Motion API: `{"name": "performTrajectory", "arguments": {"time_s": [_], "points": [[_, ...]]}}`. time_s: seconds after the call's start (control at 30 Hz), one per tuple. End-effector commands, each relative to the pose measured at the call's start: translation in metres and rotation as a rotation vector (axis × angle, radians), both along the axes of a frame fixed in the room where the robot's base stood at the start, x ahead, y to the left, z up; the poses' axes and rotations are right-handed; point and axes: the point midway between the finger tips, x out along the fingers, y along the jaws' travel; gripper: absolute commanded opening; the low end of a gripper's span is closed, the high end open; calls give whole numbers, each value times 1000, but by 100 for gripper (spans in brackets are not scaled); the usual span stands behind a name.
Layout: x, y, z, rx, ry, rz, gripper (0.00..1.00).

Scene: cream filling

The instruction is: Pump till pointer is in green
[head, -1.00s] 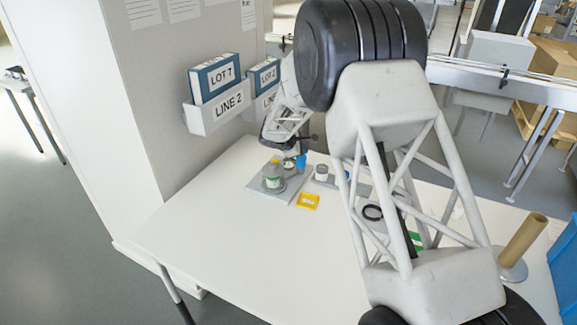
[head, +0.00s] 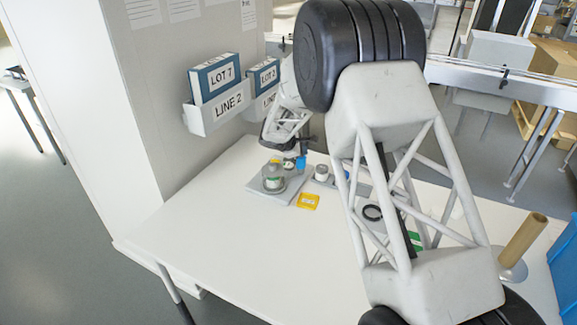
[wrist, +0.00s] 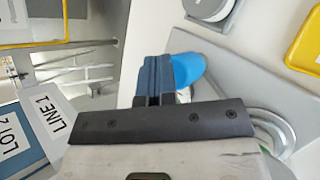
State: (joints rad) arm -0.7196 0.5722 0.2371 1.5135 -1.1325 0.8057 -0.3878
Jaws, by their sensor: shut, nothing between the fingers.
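The pump station stands on a grey plate (head: 255,190) at the back of the white table. A blue pump part (head: 301,162) stands to the right of the dial. In the wrist view the blue part (wrist: 188,70) lies just right of my gripper (wrist: 155,62), partly hidden by its fingers. The fingers are closed together and empty. I cannot tell whether they touch the blue part.
A yellow card (head: 308,201) lies in front of the plate. The left front table is clear.

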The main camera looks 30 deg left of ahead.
Motion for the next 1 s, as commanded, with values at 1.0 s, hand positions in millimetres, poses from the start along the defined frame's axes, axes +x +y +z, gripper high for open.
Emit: {"name": "performTrajectory", "arguments": {"time_s": [1.0], "points": [[0,0,30,0,0,0,0]]}}
